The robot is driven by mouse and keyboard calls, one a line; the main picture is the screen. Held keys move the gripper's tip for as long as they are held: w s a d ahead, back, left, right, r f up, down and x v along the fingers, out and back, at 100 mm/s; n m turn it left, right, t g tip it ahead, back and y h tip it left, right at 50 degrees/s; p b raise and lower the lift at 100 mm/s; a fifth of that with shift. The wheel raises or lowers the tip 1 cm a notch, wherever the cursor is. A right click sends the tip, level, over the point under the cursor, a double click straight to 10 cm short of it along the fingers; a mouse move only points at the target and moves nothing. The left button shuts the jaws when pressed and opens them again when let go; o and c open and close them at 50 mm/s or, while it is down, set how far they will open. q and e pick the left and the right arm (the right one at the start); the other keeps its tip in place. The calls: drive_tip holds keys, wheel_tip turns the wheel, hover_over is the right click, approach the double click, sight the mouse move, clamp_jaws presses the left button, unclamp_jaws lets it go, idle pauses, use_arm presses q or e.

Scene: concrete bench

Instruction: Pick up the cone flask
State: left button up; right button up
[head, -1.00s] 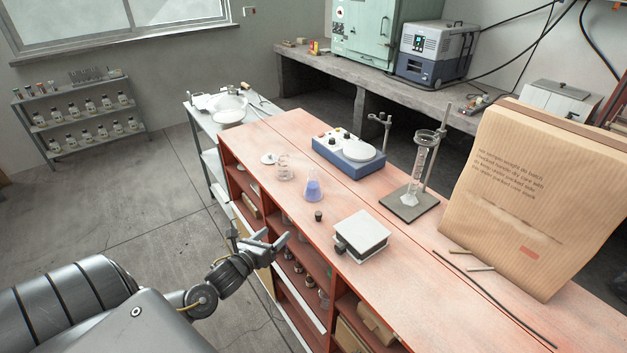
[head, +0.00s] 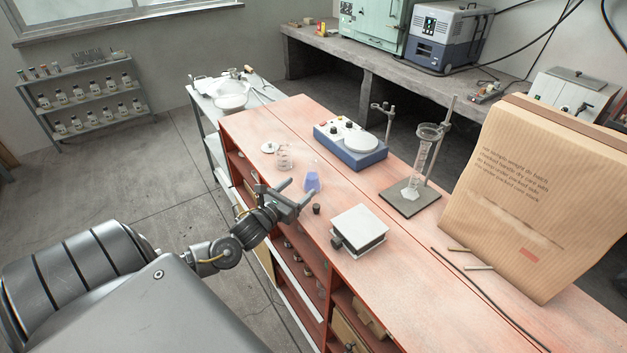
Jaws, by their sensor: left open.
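The cone flask (head: 312,182) stands upright on the reddish bench top, with blue-violet liquid in its lower part. Its clear neck is faint in the head view. My left gripper (head: 296,194) is open at the bench's near left edge, its fingers pointing toward the flask. The fingertips are close to the flask's near left side. I cannot tell whether a finger touches the glass. My right gripper is not in view.
A small dark stopper (head: 316,209) and a white-topped box (head: 359,229) stand right of the flask. A beaker (head: 284,160) stands behind left. A blue hotplate (head: 350,146) and a stand with a cylinder (head: 418,165) are farther back. A large paper bag (head: 535,190) fills the right.

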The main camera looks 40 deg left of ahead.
sight(308, 179)
use_arm(q)
drive_tip(key=shift+w+r, duration=0.1)
drive_tip(key=shift+r, duration=0.05)
drive_tip(key=w+p, duration=0.2)
drive_tip(key=w, duration=0.3)
drive_tip(key=shift+a, duration=0.1)
drive_tip(key=shift+s, duration=0.1)
drive_tip(key=shift+c, duration=0.4)
drive_tip(key=c, duration=1)
drive_tip(key=shift+c, duration=0.2)
